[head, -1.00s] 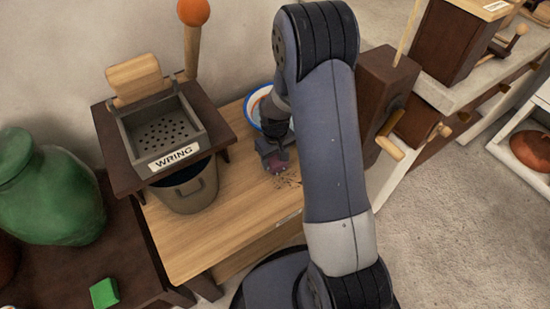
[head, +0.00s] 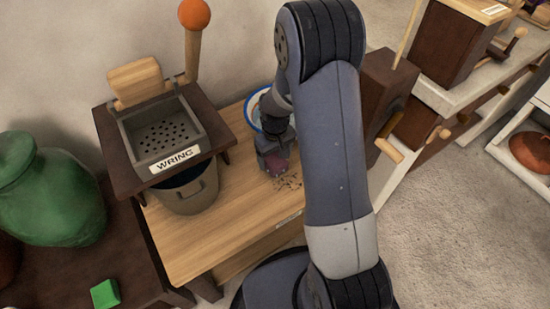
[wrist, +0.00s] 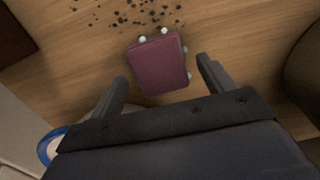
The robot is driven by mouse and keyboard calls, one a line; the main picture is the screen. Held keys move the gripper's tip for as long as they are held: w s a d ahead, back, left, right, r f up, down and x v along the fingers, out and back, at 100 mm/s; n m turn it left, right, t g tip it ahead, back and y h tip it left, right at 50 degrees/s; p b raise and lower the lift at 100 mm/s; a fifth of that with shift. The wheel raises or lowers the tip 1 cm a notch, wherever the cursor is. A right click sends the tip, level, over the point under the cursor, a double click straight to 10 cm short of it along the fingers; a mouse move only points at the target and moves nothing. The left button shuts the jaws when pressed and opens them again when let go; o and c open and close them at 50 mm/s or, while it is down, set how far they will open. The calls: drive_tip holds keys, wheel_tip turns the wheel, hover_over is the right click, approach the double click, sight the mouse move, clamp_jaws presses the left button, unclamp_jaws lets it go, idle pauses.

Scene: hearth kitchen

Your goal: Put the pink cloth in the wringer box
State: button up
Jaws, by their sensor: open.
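The pink cloth (wrist: 160,66) shows in the wrist view as a folded dark-pink pad with small white beads at its edges, lying on the wooden counter. My gripper (wrist: 162,73) is open, with one finger on each side of the pad and visible gaps between. In the head view my gripper (head: 274,166) is low over the counter and mostly hides the cloth. The wringer box (head: 188,152) is at the left, a grey open tray with a perforated floor and a WRING label. It looks empty.
A wooden press board (head: 135,82) and an orange-knobbed lever (head: 193,45) stand behind the box. A grey bucket (head: 190,190) is below it. A blue-rimmed bowl (head: 252,112) is behind my gripper. Dark crumbs (head: 288,183) lie on the counter. Its front left is clear.

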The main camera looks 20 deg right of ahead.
sight(273, 157)
wheel_tip(273, 157, up, 10)
drive_tip(key=shift+f+p, duration=0.2)
drive_tip(key=shift+p, duration=0.8)
drive_tip(key=shift+c, duration=0.2)
drive_tip(key=shift+r, duration=0.25)
drive_tip(key=shift+c, duration=0.8)
drive_tip(key=shift+w+r+p, duration=0.1)
drive_tip(key=shift+w+p, duration=0.05)
drive_tip(key=shift+p, duration=0.7)
drive_tip(key=shift+c, duration=0.2)
drive_tip(key=f+p, duration=0.1)
drive_tip(key=f, duration=0.3)
drive_tip(key=w+f+p, duration=0.1)
drive_tip(key=f, duration=0.3)
drive_tip(key=f+p, duration=0.1)
drive_tip(key=f, duration=0.3)
drive_tip(key=shift+w+a+f, duration=0.3)
drive_tip(key=shift+w+a, duration=0.05)
drive_tip(key=shift+w, duration=0.05)
